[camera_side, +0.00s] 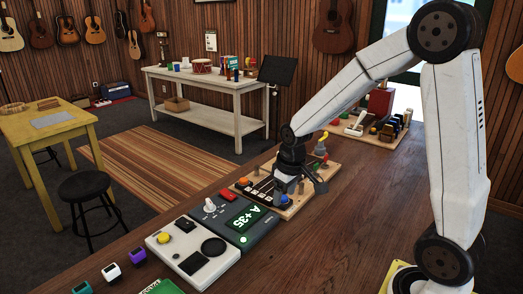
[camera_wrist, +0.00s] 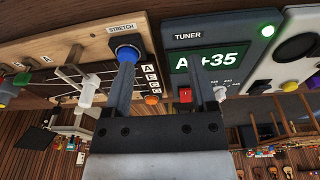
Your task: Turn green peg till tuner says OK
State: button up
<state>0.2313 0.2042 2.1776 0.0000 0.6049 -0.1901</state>
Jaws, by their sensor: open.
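The tuner (camera_side: 243,222) reads "A +35" in the side view. Its screen also shows in the wrist view (camera_wrist: 212,60), beside a lit green lamp (camera_wrist: 267,30). The wooden peg board (camera_side: 262,202) lies next to it, with strings and several coloured pegs. My gripper (camera_wrist: 160,72) is open and empty, over the board's tuner end. One finger overlaps the blue knob (camera_wrist: 126,52) under the "STRETCH" label; I cannot tell whether they touch. In the side view my gripper (camera_side: 301,178) hides part of the board.
An orange knob (camera_side: 243,182) sits at the board's corner. A white pedal-like box (camera_side: 192,254) stands in front of the tuner. Another board with tools (camera_side: 365,128) lies behind my arm. Bare brown tabletop (camera_side: 325,235) is free to the right of the tuner.

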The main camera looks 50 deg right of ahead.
jog(key=shift+m+g, duration=0.3)
jog(key=shift+g, duration=0.2)
jog(key=w+d, duration=0.1)
jog(key=d, duration=0.3)
jog(key=w+d+r, duration=0.1)
jog(key=w+d, duration=0.1)
jog(key=d, duration=0.3)
jog(key=w+d+r, duration=0.1)
jog(key=d, duration=0.3)
jog(key=shift+w+d+r, duration=0.2)
jog(key=shift+w+d, duration=0.1)
jog(key=shift+d, duration=0.05)
jog(key=r, duration=0.2)
send_over(316, 164)
jog(key=shift+d+f+g, duration=0.15)
jog(key=shift+d+g, duration=0.1)
jog(key=shift+g, duration=0.15)
jog(key=shift+f, duration=3.95)
grip_shut()
